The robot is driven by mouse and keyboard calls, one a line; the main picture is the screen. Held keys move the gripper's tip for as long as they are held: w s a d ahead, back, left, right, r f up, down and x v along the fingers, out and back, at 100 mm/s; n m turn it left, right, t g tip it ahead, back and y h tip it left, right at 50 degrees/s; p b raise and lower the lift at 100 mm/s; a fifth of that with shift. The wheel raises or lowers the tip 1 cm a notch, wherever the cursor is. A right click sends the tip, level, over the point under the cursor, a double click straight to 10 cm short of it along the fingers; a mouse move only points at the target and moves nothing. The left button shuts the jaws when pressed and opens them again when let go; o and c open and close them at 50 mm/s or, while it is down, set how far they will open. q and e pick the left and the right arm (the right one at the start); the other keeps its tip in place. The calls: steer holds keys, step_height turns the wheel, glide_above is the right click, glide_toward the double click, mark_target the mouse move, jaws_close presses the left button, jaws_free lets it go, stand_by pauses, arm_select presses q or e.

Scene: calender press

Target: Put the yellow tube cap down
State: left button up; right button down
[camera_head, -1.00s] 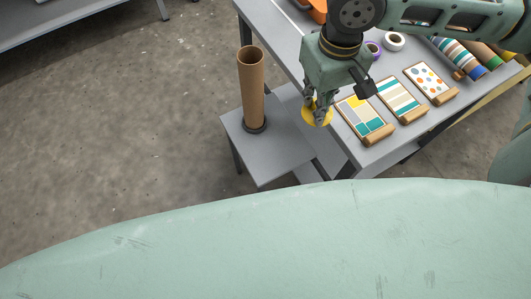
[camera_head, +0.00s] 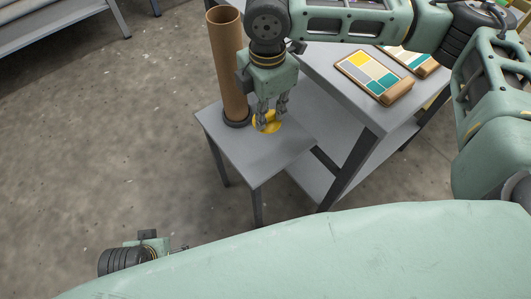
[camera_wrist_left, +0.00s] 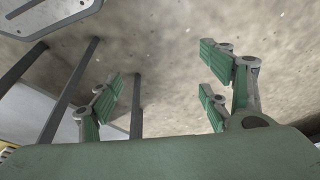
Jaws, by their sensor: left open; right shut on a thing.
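The yellow tube cap (camera_head: 275,124) is a round disc in the head view, at the fingertips of my right gripper (camera_head: 270,115). My right gripper points down and is shut on the cap, over the small grey side table (camera_head: 247,160). I cannot tell whether the cap touches the tabletop. A brown cardboard tube (camera_head: 228,65) stands upright in a dark ring on the same table, just left of my right gripper. My left gripper shows at the bottom left of the head view (camera_head: 180,248); in the left wrist view its fingers (camera_wrist_left: 165,95) are apart and empty.
A larger grey table (camera_head: 345,100) stands to the right, with sample boards (camera_head: 375,75) on wooden rolls. A rack (camera_head: 50,40) is at the upper left. The front of the small table is bare. Concrete floor (camera_head: 100,150) lies open to the left.

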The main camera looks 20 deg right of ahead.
steer(key=shift+w+a+f+n, duration=0.1)
steer(key=shift+f+n, duration=0.2)
steer(key=shift+f, duration=0.15)
step_height(320, 180, down, 6)
steer(key=shift+r+b, duration=0.25)
steer(key=shift+b, duration=0.75)
steer(key=shift+f+b, duration=0.7)
steer(key=shift+f, duration=1.6)
arm_select(q)
steer(key=v, duration=0.5)
steer(key=shift+a, duration=0.15)
steer(key=shift+r, duration=0.1)
arm_select(e)
steer(key=c, duration=1.8)
jaws_free()
steer(key=shift+o, duration=0.2)
